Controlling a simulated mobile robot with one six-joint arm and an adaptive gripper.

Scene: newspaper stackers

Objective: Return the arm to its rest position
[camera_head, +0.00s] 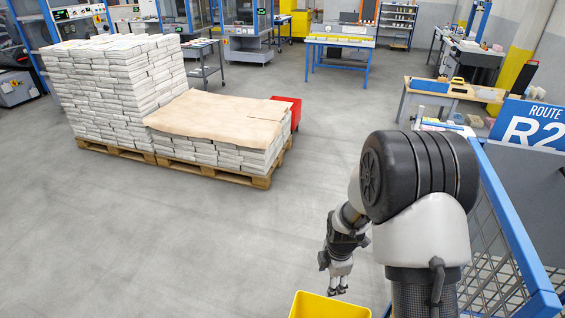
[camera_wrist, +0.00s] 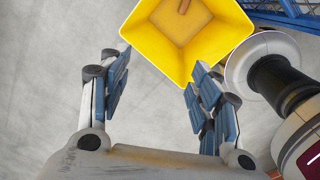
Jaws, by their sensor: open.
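My gripper (camera_head: 338,287) hangs at the lower middle of the head view, fingers down, just above a yellow bin (camera_head: 328,306). In the wrist view, my gripper (camera_wrist: 160,92) has its blue-padded fingers spread wide apart with nothing between them.
A blue-framed mesh cage (camera_head: 497,240) with an R2 route sign (camera_head: 535,128) stands close at right. Stacked newspaper bundles (camera_head: 115,85) sit on wooden pallets (camera_head: 215,174) at left, with a red bin (camera_head: 290,112) behind. Open grey floor lies between.

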